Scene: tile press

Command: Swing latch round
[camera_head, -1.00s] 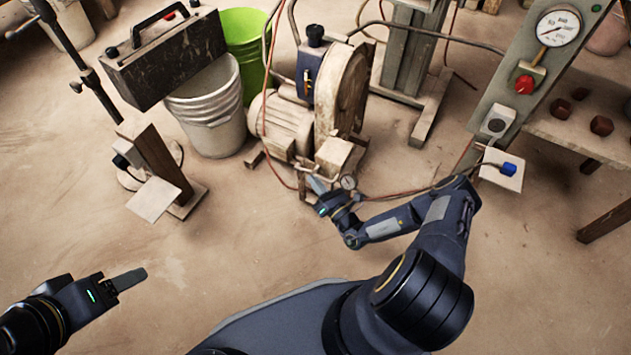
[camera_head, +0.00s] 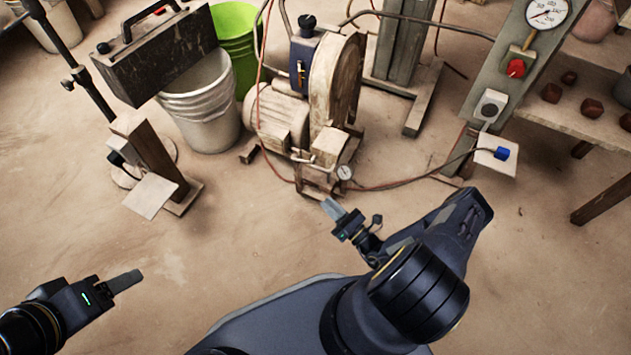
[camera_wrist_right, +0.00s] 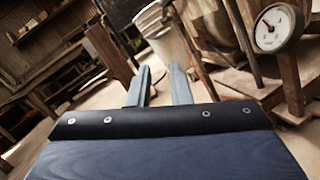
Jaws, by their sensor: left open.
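I cannot make out for certain which part is the latch. A dark blue box with a small lever (camera_head: 300,74) sits on the motor-and-wheel machine (camera_head: 330,85) in the head view. My right gripper (camera_head: 332,207) is in front of this machine, low and apart from it. In the right wrist view its two fingers (camera_wrist_right: 160,76) stand apart with nothing between them. My left gripper (camera_head: 128,281) is open and empty over bare floor at the lower left, far from the machine.
A post with a plate (camera_head: 150,195) stands at left. A gauge panel (camera_head: 520,65) and a bench (camera_head: 575,120) are at right. The front floor is clear.

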